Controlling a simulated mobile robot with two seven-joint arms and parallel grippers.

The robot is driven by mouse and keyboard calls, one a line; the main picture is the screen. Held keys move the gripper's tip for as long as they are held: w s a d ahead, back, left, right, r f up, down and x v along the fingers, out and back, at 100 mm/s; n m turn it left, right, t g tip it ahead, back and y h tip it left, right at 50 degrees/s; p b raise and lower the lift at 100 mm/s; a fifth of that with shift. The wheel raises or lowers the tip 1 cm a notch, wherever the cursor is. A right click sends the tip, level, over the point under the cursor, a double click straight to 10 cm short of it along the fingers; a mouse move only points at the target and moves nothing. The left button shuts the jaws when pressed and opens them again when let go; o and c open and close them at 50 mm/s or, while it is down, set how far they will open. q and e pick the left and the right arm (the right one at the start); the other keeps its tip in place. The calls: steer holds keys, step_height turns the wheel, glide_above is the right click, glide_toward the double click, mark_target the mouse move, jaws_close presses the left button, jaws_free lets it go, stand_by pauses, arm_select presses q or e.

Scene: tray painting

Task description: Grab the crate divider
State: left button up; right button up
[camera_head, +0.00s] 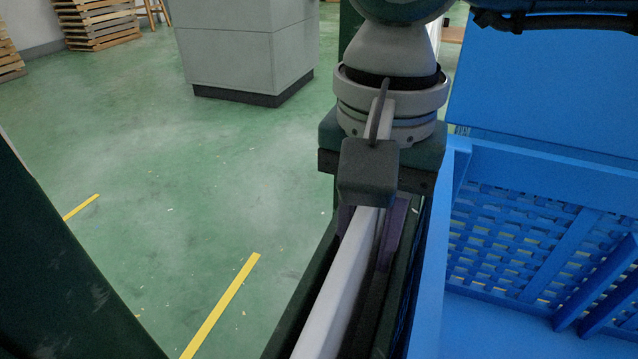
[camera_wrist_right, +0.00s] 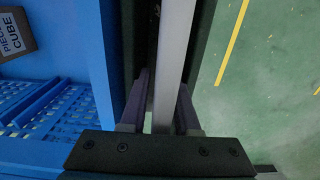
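The crate divider appears to be the long, thin, pale grey panel (camera_head: 335,300) standing on edge between dark green sides, just left of the blue crate in the head view. It also runs down the middle of the right wrist view (camera_wrist_right: 172,50). My right gripper (camera_head: 372,232) points down over it, with one purple finger on each side. In the wrist view the fingers (camera_wrist_right: 164,85) straddle the panel; a narrow gap shows on the left, while the right finger looks very close to it. My left gripper is not in view.
The blue crate (camera_head: 432,290) with lattice sides stands close on the right. A grey cabinet (camera_head: 245,45) and wooden pallets (camera_head: 100,22) stand far back. Green floor with yellow lines lies open at left.

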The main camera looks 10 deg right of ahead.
steer(key=shift+c, duration=0.2)
jaws_close()
stand_by(1.1)
